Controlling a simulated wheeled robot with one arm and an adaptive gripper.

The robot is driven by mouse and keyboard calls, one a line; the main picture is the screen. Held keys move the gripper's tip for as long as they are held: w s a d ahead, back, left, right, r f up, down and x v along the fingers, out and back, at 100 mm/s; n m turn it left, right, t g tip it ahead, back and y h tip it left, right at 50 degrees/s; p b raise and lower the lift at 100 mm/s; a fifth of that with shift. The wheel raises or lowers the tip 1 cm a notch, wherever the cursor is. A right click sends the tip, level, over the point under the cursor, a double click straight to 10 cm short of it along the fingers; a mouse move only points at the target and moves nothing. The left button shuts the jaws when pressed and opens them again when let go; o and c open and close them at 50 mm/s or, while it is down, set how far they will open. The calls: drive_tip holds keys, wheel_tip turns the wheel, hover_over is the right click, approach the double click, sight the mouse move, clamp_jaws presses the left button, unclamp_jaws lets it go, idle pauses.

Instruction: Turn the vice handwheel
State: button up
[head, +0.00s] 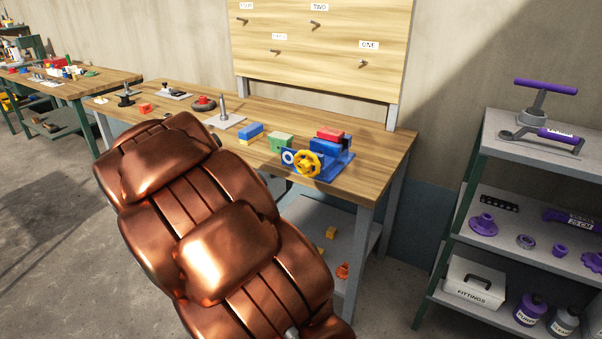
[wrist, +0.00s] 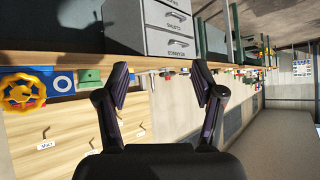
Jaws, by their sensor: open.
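The yellow vice handwheel (head: 307,164) faces forward on the front of the blue vice (head: 333,170), near the right front edge of the wooden bench. A red block (head: 330,134) sits at the top of the vice. In the wrist view, the handwheel (wrist: 22,92) is at the far left, with part of the blue vice (wrist: 62,80) beside it. My gripper (wrist: 161,84) is open and empty, with its two dark fingers spread. It is apart from the handwheel, which lies well left of the fingers. In the head view my copper arm hides the gripper.
The bench (head: 388,146) also holds a green block (head: 281,142), a blue and yellow block (head: 250,133) and a spindle on a plate (head: 224,118). A pegboard (head: 330,60) stands behind. A grey shelf (head: 545,160) with purple parts is at right. Open floor lies left.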

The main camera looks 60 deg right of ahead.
drive_tip(key=s+d+f+m+g+h+b, duration=0.1)
drive_tip(key=d+m+h, duration=0.15)
drive_tip(key=d, duration=0.45)
drive_tip(key=s+d+f+m+g+h, duration=0.1)
drive_tip(key=d+h, duration=0.2)
drive_tip(key=d, duration=0.4)
drive_tip(key=m+g+h, duration=0.3)
drive_tip(key=g+h, duration=0.2)
drive_tip(key=h, duration=0.1)
approach(302, 169)
drive_tip(key=d, duration=0.2)
drive_tip(key=shift+n, duration=0.25)
drive_tip(key=shift+w+d+r, duration=0.1)
drive_tip(key=shift+d, duration=1.75)
drive_tip(key=shift+w+d+r, duration=0.1)
drive_tip(key=shift+d, duration=1.75)
drive_tip(key=shift+c, duration=0.4)
drive_tip(key=c, duration=1.1)
drive_tip(key=shift+o, duration=0.2)
drive_tip(key=shift+f+b, duration=0.2)
drive_tip(key=shift+b, duration=0.25)
